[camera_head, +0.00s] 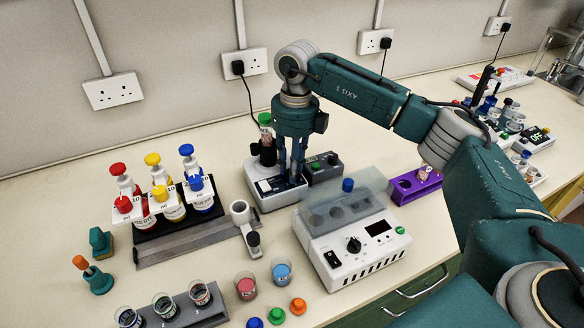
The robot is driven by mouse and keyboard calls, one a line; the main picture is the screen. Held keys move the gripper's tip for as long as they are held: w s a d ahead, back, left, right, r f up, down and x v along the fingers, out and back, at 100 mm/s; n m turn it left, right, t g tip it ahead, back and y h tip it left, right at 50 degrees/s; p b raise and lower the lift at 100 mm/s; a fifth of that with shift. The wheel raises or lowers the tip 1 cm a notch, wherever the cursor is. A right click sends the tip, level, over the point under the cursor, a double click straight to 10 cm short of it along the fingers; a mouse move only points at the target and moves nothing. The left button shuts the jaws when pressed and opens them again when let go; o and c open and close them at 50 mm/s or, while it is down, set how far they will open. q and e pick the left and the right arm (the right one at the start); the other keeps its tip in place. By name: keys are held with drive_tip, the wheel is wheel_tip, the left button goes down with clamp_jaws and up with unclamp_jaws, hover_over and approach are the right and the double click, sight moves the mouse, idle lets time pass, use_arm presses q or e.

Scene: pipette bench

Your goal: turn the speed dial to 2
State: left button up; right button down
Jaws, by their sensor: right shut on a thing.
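My right gripper (293,180) points straight down over the front of a small white and grey mixer (268,199) near the middle of the bench. Its dark fingers are shut on a small part on the top of this mixer, which seems to be the speed dial. The fingers hide the dial, so its pointer and setting cannot be read. A black holder with a green-capped tube (265,119) stands at the mixer's back. My left gripper is not in view.
A white block heater (347,270) with a clear lid and black knob stands close on the right of the mixer. Dye bottles (161,180) stand left; cups (246,286) and loose caps lie in front.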

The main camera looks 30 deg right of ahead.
drive_tip(key=shift+w+r, duration=0.1)
drive_tip(key=c, duration=1.5)
unclamp_jaws()
drive_tip(key=r, duration=1.2)
drive_tip(key=shift+d, duration=0.35)
drive_tip(key=shift+f, duration=0.15)
